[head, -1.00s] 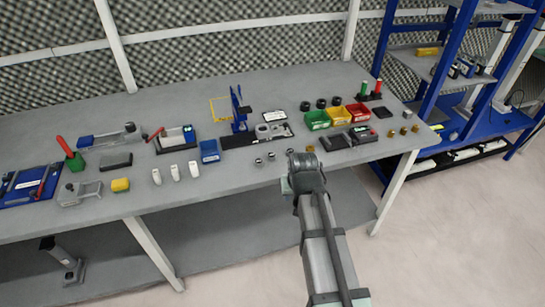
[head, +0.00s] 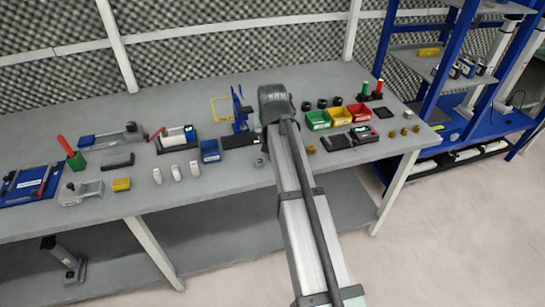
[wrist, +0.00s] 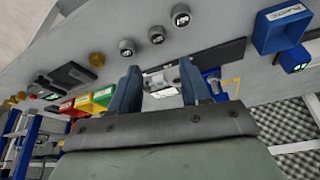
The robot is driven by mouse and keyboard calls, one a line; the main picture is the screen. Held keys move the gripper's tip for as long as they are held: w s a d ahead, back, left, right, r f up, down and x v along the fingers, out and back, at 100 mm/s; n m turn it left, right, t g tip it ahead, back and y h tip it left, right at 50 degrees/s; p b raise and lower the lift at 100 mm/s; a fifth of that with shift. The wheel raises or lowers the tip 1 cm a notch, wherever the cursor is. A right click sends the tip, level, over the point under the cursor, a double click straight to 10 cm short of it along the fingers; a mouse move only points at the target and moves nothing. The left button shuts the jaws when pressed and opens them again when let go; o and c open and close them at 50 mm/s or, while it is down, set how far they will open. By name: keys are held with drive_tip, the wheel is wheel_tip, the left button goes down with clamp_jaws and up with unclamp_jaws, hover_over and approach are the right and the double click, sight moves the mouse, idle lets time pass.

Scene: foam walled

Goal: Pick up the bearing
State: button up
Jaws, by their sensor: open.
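Three short silver cylinders with dark, labelled faces, likely the bearings, stand in a row in the wrist view: one at the left (wrist: 127,47), one in the middle (wrist: 156,35), one at the right (wrist: 181,17). In the head view one of them shows (head: 260,161); my arm hides the others. Several black round parts (head: 321,103) stand behind; I cannot tell whether these are bearings too. My gripper (wrist: 160,72) is open and empty above the bench. The silver cylinders lie outside its fingers. Its fingertips are hidden in the head view.
A grey fixture on a dark plate (wrist: 218,54) shows between and beside the fingers. A blue bin (head: 210,151) and blue stand (head: 239,110) are left of my arm. Red, green and yellow bins (head: 318,120) and brass parts (head: 404,131) are right.

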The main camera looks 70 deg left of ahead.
drive_tip(key=shift+d+x, duration=0.2)
drive_tip(key=shift+x, duration=5.3)
drive_tip(key=shift+w, duration=0.1)
drive_tip(key=shift+c, duration=0.4)
clamp_jaws()
drive_tip(key=shift+r, duration=0.1)
wheel_tip(320, 180, up, 27)
